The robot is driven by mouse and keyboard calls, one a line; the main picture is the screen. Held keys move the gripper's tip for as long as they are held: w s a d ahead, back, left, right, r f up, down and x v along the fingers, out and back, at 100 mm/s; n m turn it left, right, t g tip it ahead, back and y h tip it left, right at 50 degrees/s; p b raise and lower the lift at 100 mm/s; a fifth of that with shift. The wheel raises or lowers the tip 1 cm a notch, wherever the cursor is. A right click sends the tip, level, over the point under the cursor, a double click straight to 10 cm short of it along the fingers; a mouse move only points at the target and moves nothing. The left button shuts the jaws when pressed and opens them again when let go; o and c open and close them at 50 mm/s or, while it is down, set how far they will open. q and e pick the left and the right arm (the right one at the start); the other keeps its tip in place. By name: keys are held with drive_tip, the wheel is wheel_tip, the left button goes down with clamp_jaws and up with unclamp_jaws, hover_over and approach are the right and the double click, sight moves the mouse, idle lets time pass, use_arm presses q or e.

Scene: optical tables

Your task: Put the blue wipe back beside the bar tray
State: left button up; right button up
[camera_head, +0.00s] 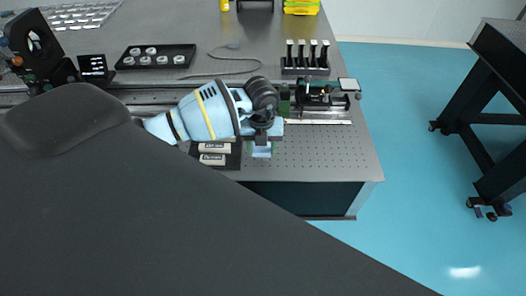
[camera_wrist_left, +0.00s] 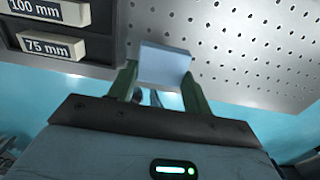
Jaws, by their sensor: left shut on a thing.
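The blue wipe (camera_head: 261,151) is a small pale-blue flat piece at the tip of my left gripper (camera_head: 262,143). In the left wrist view the wipe (camera_wrist_left: 165,66) sits between the two green fingers of the gripper (camera_wrist_left: 160,82), which are shut on it. The dark bar tray (camera_head: 236,161), with labelled bars, is just left of the wipe. In the left wrist view the tray (camera_wrist_left: 98,47) shows at upper left, with "100 mm" and "75 mm" labels. The wipe is over the perforated table top; I cannot tell whether it touches it. My right gripper is not in view.
The perforated table top (camera_head: 322,160) is clear right of the wipe, to its edge. A rail with optics (camera_head: 318,95) runs behind the gripper. A rack of several posts (camera_head: 307,68), a cable (camera_head: 238,70) and a black tray of round parts (camera_head: 128,63) are further back.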

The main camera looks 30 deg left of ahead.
sight(262, 148)
use_arm(q)
drive_tip(key=shift+w, duration=0.15)
drive_tip(key=shift+w+a+f, duration=0.1)
drive_tip(key=shift+w+f, duration=0.05)
drive_tip(key=shift+f, duration=0.75)
drive_tip(key=shift+w+a+f, duration=0.1)
drive_tip(key=shift+w+f, duration=0.05)
drive_tip(key=shift+f, duration=0.7)
drive_tip(key=shift+f, duration=0.2)
drive_tip(key=o, duration=1)
drive_tip(key=shift+r, duration=0.1)
wheel_tip(262, 148, up, 12)
drive_tip(key=shift+r, duration=0.1)
